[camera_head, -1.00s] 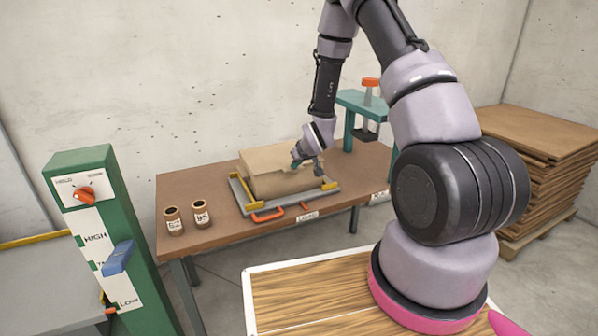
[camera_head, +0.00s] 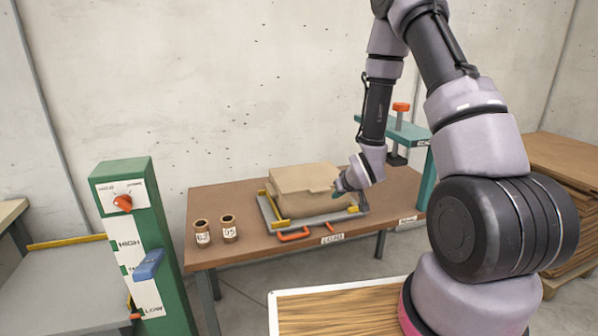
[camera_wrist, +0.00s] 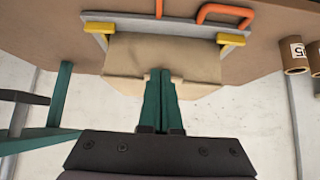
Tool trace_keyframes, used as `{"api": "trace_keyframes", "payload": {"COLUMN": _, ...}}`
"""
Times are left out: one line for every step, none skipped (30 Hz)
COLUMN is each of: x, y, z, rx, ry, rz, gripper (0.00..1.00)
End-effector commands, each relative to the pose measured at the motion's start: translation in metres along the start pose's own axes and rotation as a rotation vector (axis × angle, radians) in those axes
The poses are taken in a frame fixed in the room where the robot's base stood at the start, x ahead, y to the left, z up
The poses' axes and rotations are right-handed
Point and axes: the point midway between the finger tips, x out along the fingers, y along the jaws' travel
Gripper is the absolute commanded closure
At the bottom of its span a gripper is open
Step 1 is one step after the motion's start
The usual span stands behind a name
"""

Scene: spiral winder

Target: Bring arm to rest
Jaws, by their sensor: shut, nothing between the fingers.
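My arm reaches down from the upper right in the head view. My gripper (camera_head: 339,188) is in front of the right part of a brown paper-like bundle (camera_head: 296,181), which sits on a grey tray (camera_head: 275,222) with yellow corner pieces and orange handles. In the wrist view, the two green fingers (camera_wrist: 161,76) are together with nothing between them, and their tips overlap the bundle (camera_wrist: 190,58) in the picture. I cannot tell whether they touch it.
The tray is on a brown table (camera_head: 262,245). Two labelled cores (camera_head: 202,233) stand at its left. A teal press (camera_head: 405,135) stands at its right. A green control post (camera_head: 150,240) with a blue lever (camera_head: 148,265) is at left. Stacked brown sheets (camera_head: 565,155) are at right.

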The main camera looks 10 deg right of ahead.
Motion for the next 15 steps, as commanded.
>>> {"api": "trace_keyframes", "payload": {"x": -0.013, "y": 0.005, "z": -0.018, "rx": 0.013, "ry": 0.007, "rz": 0.013, "gripper": 1.00}}
{"api": "trace_keyframes", "payload": {"x": -0.021, "y": 0.007, "z": -0.027, "rx": 0.024, "ry": 0.004, "rz": 0.021, "gripper": 1.00}}
{"api": "trace_keyframes", "payload": {"x": -0.033, "y": 0.011, "z": -0.039, "rx": 0.040, "ry": 0.000, "rz": 0.031, "gripper": 1.00}}
{"api": "trace_keyframes", "payload": {"x": -0.044, "y": 0.013, "z": -0.048, "rx": 0.052, "ry": -0.003, "rz": 0.038, "gripper": 1.00}}
{"api": "trace_keyframes", "payload": {"x": -0.054, "y": 0.016, "z": -0.057, "rx": 0.065, "ry": -0.007, "rz": 0.046, "gripper": 1.00}}
{"api": "trace_keyframes", "payload": {"x": -0.069, "y": 0.019, "z": -0.068, "rx": 0.084, "ry": -0.013, "rz": 0.054, "gripper": 1.00}}
{"api": "trace_keyframes", "payload": {"x": -0.080, "y": 0.020, "z": -0.075, "rx": 0.098, "ry": -0.017, "rz": 0.061, "gripper": 1.00}}
{"api": "trace_keyframes", "payload": {"x": -0.091, "y": 0.022, "z": -0.082, "rx": 0.113, "ry": -0.022, "rz": 0.066, "gripper": 1.00}}
{"api": "trace_keyframes", "payload": {"x": -0.107, "y": 0.024, "z": -0.090, "rx": 0.132, "ry": -0.027, "rz": 0.072, "gripper": 1.00}}
{"api": "trace_keyframes", "payload": {"x": -0.119, "y": 0.025, "z": -0.096, "rx": 0.146, "ry": -0.032, "rz": 0.076, "gripper": 1.00}}
{"api": "trace_keyframes", "payload": {"x": -0.131, "y": 0.025, "z": -0.101, "rx": 0.161, "ry": -0.036, "rz": 0.080, "gripper": 1.00}}
{"api": "trace_keyframes", "payload": {"x": -0.148, "y": 0.026, "z": -0.107, "rx": 0.181, "ry": -0.041, "rz": 0.084, "gripper": 1.00}}
{"api": "trace_keyframes", "payload": {"x": -0.161, "y": 0.026, "z": -0.111, "rx": 0.196, "ry": -0.046, "rz": 0.087, "gripper": 1.00}}
{"api": "trace_keyframes", "payload": {"x": -0.173, "y": 0.027, "z": -0.115, "rx": 0.212, "ry": -0.050, "rz": 0.089, "gripper": 1.00}}
{"api": "trace_keyframes", "payload": {"x": -0.191, "y": 0.026, "z": -0.120, "rx": 0.232, "ry": -0.054, "rz": 0.090, "gripper": 1.00}}
